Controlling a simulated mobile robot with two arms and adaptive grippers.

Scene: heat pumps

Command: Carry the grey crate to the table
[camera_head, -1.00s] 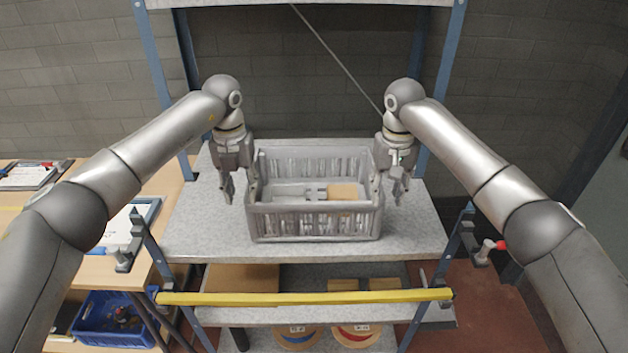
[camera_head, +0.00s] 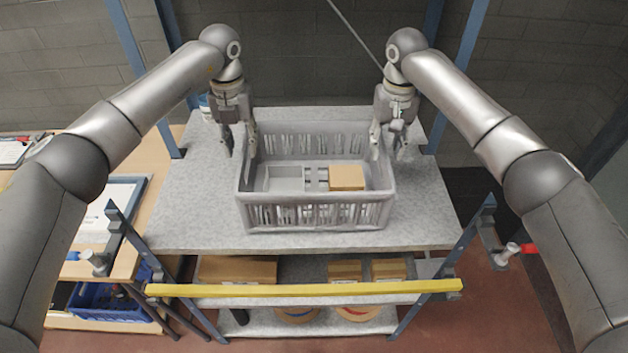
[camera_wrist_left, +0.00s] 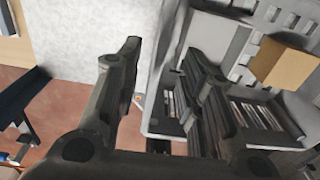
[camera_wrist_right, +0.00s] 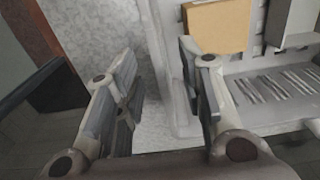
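The grey crate (camera_head: 315,216) stands on the speckled grey top of a shelf rack (camera_head: 185,215). It holds a brown box (camera_head: 346,177) and grey parts (camera_head: 285,178). My left gripper (camera_head: 240,152) is at the crate's left side wall, and my right gripper (camera_head: 388,152) is at its right side wall. In the left wrist view the fingers (camera_wrist_left: 165,85) are apart, with the wall between them. In the right wrist view the fingers (camera_wrist_right: 158,85) are also apart on either side of the wall. Whether any finger touches the wall is unclear. A wooden table (camera_head: 150,180) is at the left.
A yellow bar (camera_head: 305,289) crosses the rack's front above a lower shelf with brown boxes (camera_head: 238,270). Blue uprights (camera_head: 128,45) stand behind. Framed boards (camera_head: 112,205) lie on the wooden table, with a blue bin (camera_head: 105,303) below. Red floor (camera_head: 490,275) shows at the right.

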